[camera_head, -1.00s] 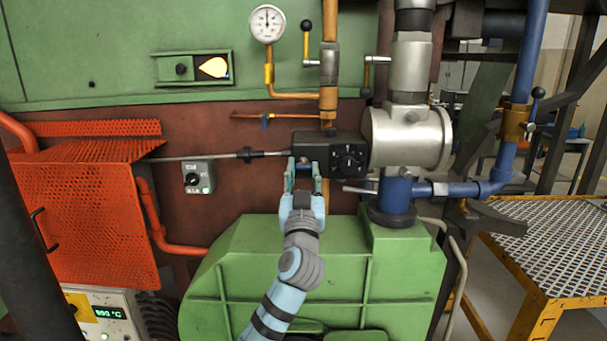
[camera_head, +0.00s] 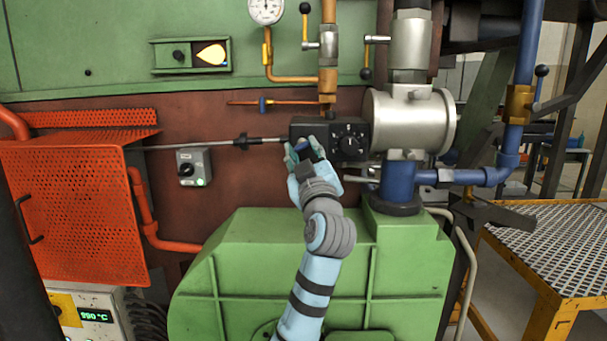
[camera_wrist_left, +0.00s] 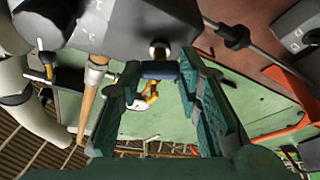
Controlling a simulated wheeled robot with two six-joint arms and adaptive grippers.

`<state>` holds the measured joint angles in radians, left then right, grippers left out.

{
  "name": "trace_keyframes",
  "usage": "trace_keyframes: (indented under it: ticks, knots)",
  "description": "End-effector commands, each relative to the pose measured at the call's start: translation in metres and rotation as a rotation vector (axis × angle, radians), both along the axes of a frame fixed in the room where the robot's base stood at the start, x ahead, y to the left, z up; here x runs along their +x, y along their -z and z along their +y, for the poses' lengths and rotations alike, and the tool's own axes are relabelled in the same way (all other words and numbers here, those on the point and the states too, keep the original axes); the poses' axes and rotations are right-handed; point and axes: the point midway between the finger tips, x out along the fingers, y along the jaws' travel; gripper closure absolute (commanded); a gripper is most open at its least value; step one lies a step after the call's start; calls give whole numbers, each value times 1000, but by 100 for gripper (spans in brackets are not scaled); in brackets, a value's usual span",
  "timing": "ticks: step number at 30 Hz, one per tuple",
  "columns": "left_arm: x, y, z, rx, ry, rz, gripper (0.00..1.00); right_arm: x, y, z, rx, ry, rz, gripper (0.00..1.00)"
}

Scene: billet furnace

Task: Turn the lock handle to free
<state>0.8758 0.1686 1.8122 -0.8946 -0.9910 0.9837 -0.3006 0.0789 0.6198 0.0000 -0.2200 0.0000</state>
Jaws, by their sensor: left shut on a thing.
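The black actuator box (camera_head: 303,129) with a round dial (camera_head: 351,142) sits at the end of a horizontal rod. In the head view my left gripper (camera_head: 304,150) is just below the box's left part, tilted up and to the left. In the left wrist view, the left gripper (camera_wrist_left: 160,74) has its fingers on either side of a short dark blue lock handle (camera_wrist_left: 160,69), under a round metal stub on the box's underside. It is shut on this handle. In the head view the fingers mostly hide the handle. My right gripper is not in view.
The rod (camera_head: 210,145) runs left towards an orange perforated guard (camera_head: 75,205). A silver valve body (camera_head: 410,120) and blue pipe (camera_head: 398,180) stand close on the right. A green housing (camera_head: 400,250) lies below my arm. A small switch box (camera_head: 194,167) is on the wall.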

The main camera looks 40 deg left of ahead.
Motion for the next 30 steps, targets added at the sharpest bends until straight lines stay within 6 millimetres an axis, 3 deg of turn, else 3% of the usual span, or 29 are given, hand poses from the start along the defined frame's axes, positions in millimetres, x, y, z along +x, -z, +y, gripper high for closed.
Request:
trace_keyframes:
  ticks: [1, 3, 12, 30]
  knots:
    - [0, 6, -1, -35, 1, -27, 96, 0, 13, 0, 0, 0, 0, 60]
    - [1, 5, -1, -88, 2, -67, 96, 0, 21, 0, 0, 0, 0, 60]
    - [2, 1, -2, -316, 0, -235, 96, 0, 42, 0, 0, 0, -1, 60]
    - [3, -6, -3, -731, -2, -551, 96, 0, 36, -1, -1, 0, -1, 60]
